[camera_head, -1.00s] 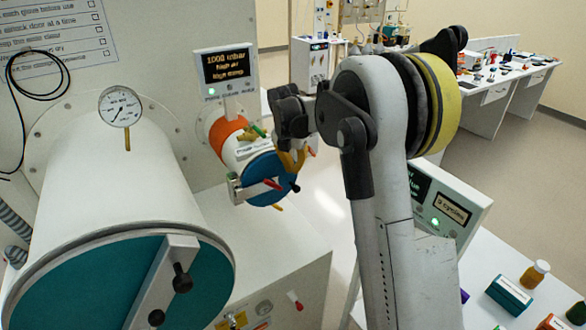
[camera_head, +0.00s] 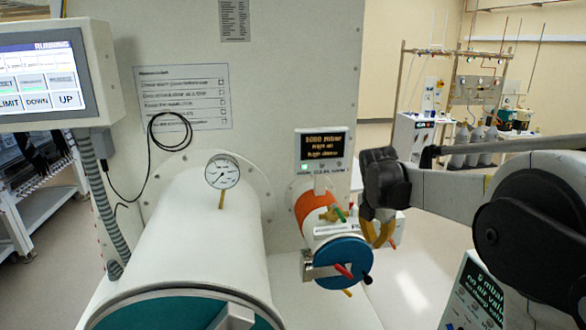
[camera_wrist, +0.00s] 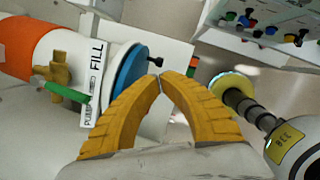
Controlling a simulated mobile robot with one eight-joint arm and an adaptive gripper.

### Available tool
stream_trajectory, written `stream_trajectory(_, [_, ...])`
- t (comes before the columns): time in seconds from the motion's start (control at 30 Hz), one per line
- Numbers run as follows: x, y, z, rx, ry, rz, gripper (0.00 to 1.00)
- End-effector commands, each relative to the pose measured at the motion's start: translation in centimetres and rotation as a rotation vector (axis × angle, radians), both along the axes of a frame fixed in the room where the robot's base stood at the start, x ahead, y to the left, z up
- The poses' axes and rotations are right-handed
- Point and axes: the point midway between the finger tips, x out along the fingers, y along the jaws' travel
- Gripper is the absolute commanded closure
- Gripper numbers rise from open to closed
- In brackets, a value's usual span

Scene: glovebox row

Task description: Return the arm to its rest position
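My gripper (camera_head: 378,236) has yellow fingers and hangs at the right of the small antechamber's blue door (camera_head: 343,264). In the wrist view the fingertips (camera_wrist: 160,78) meet with nothing visible between them. My arm reaches in from the right edge in the head view. The blue door also shows in the wrist view (camera_wrist: 128,72), just beyond the fingers. In the head view the door looks closed, with red and black handle ends on it. I cannot tell whether the gripper touches anything.
A large white antechamber (camera_head: 205,235) with a round gauge (camera_head: 222,171) stands at left. A touch screen (camera_head: 45,75) juts out at upper left. A small display (camera_head: 323,150) sits above the small antechamber's orange band (camera_head: 312,211). Open floor (camera_head: 440,245) lies behind my arm.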

Motion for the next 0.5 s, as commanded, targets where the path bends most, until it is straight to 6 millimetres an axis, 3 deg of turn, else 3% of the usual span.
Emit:
stream_trajectory(0.27, [-10.9,3.4,-3.6,0.250,-0.240,-0.675,1.00])
stream_trajectory(0.5, [-20.9,5.9,-10.1,0.567,-0.387,-1.304,1.00])
